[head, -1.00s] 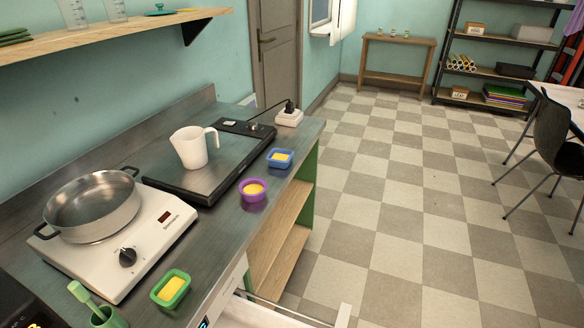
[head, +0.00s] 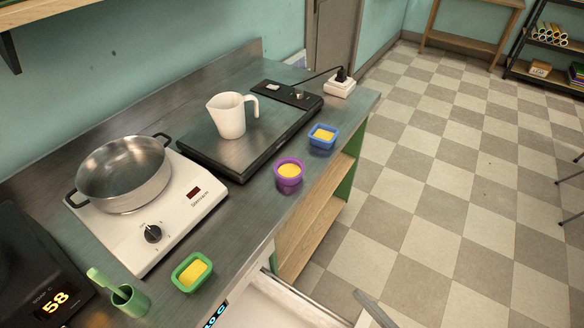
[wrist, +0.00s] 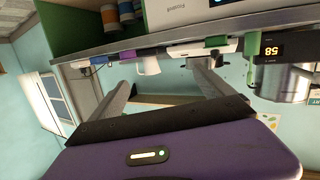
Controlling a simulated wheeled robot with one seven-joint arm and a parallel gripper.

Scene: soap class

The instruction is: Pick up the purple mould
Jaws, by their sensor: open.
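The purple mould (head: 289,172) is a small round cup with yellow filling. It stands upright on the steel counter near its front edge, in front of the black scale, and is small at the upper left of the wrist view (wrist: 100,60). My gripper (wrist: 160,78) is open, with its two grey fingers apart and nothing between them. In the wrist view it is well short of the counter and the mould. I cannot make it out clearly in the head view.
A blue mould (head: 323,136) stands close behind the purple one, and a green mould (head: 191,272) nearer. A white jug (head: 232,115) stands on the scale (head: 210,157). A steel pot (head: 123,174) sits on the hotplate (head: 186,206). A pale open drawer (head: 280,302) juts out in front.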

